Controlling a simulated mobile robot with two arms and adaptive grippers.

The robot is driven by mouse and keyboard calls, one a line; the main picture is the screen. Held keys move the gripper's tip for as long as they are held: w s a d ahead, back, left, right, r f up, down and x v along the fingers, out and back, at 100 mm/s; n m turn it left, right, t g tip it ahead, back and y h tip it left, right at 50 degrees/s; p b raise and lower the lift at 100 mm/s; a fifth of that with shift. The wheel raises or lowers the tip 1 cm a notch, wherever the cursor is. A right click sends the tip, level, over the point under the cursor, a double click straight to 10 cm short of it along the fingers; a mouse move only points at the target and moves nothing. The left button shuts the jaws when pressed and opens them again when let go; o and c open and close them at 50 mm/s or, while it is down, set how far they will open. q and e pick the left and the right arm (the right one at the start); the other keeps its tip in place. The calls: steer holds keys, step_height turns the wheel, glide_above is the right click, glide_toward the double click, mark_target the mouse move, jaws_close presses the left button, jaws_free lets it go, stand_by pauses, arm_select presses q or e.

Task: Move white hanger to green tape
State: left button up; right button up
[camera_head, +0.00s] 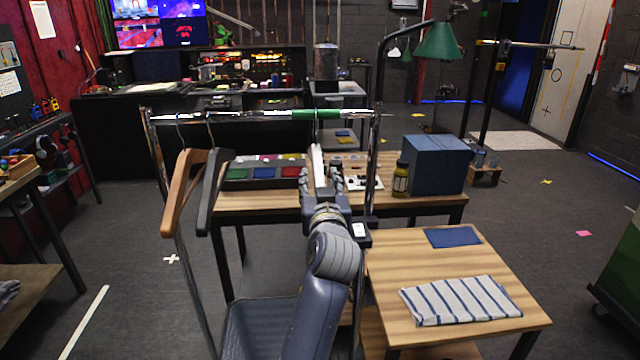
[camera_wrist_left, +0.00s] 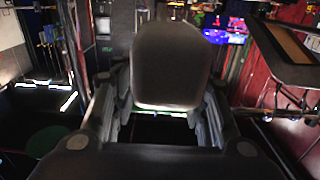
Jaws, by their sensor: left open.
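The white hanger (camera_head: 317,160) shows nearly edge-on in the head view, below the rail, with its thin hook up at the rail by the right end of the green tape (camera_head: 302,114). My left gripper (camera_head: 321,180) is open, just below and around the hanger's near end. In the left wrist view, a large rounded shape (camera_wrist_left: 170,65), probably the hanger's end, stands between the spread fingers of the left gripper (camera_wrist_left: 160,115). Whether the fingers touch it cannot be told. My right gripper is not in view.
A brown wooden hanger (camera_head: 180,190) and a black hanger (camera_head: 212,185) hang on the metal rail (camera_head: 260,116) to the left. Behind is a wooden table with a blue box (camera_head: 435,165) and a yellow jar (camera_head: 401,180). A low table at right holds a striped cloth (camera_head: 460,300).

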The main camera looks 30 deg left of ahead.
arm_select(q)
steer(key=shift+r, duration=0.15)
step_height(320, 180, up, 10)
stand_by(0.3)
steer(key=shift+f, duration=0.25)
